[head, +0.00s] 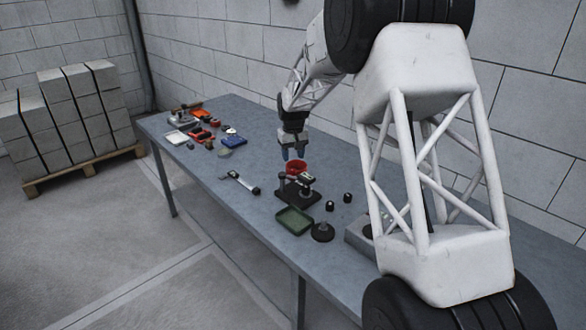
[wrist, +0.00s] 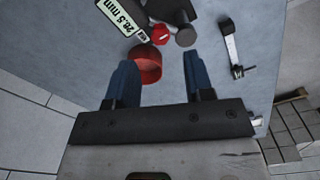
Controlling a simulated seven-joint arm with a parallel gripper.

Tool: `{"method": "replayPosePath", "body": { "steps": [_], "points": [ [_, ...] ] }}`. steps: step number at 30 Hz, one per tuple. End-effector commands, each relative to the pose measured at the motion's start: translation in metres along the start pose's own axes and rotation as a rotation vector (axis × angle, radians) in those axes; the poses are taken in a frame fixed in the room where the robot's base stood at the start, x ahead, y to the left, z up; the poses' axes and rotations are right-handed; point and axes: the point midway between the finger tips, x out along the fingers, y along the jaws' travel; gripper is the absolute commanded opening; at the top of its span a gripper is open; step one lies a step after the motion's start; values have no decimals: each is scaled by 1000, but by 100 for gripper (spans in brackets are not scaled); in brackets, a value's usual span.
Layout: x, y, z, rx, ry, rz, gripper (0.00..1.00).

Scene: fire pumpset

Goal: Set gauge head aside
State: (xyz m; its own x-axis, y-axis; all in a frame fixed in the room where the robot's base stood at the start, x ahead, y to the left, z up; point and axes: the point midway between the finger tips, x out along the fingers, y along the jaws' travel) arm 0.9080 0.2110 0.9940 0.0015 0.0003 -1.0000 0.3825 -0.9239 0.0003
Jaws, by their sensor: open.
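A red round part (head: 296,167), which I take to be the gauge head, sits at the back of a black fixture (head: 298,190) on the bench. In the wrist view the red part (wrist: 148,66) shows between my two blue fingers, closer to the left one and partly hidden by it. My gripper (head: 294,154) is open and points down just above the red part, with nothing held. I cannot tell whether a finger touches it. The wrist view also shows a "28.5 mm" display (wrist: 112,18) and a small red knob (wrist: 160,36) by the fixture.
A green tray (head: 294,220) and a black disc with a stem (head: 322,232) stand in front. Two small dark knobs (head: 347,197) lie to the right, a caliper-like tool (head: 240,183) to the left. Several tools crowd the bench's far left end. Bare bench (head: 262,155) lies left of my gripper.

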Motion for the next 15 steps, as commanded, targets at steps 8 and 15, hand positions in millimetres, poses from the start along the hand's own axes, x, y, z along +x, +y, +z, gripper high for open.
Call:
{"method": "replayPosePath", "body": {
  "steps": [8, 15],
  "points": [
    [35, 0, 1, 0, -3, 0, 48],
    [54, 0, 0, 0, -2, 0, 48]
  ]
}}
